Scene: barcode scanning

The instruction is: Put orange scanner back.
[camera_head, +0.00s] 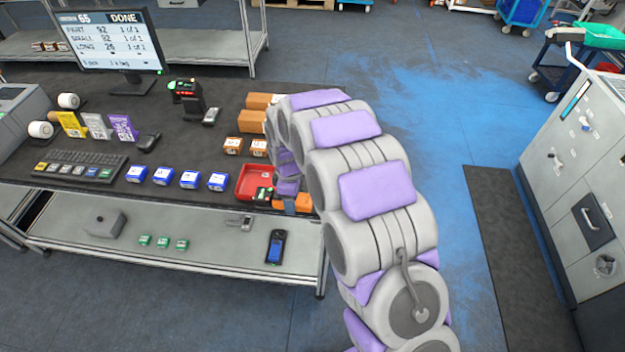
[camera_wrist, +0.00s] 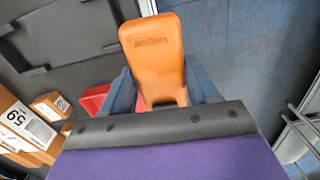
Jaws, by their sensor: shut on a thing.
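The orange scanner (camera_wrist: 153,48) is between the two fingers of my gripper (camera_wrist: 161,88) in the wrist view. The gripper is shut on it, and its smooth orange end points away from my wrist. In the head view, an orange part (camera_head: 300,203) shows by my gripper (camera_head: 288,188) at the table's front right corner, beside the red tray (camera_head: 247,184). My arm hides much of the gripper there. A black stand with red and green lights (camera_head: 188,99) is at the back of the table. I cannot tell whether it is the scanner's holder.
Brown boxes (camera_head: 252,121) stand left of my arm. A small black device with lights (camera_head: 264,194) is at the red tray. Blue-white boxes (camera_head: 190,179), a keyboard (camera_head: 80,165) and a monitor (camera_head: 110,40) are further left. A handheld device (camera_head: 276,246) lies on the lower shelf.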

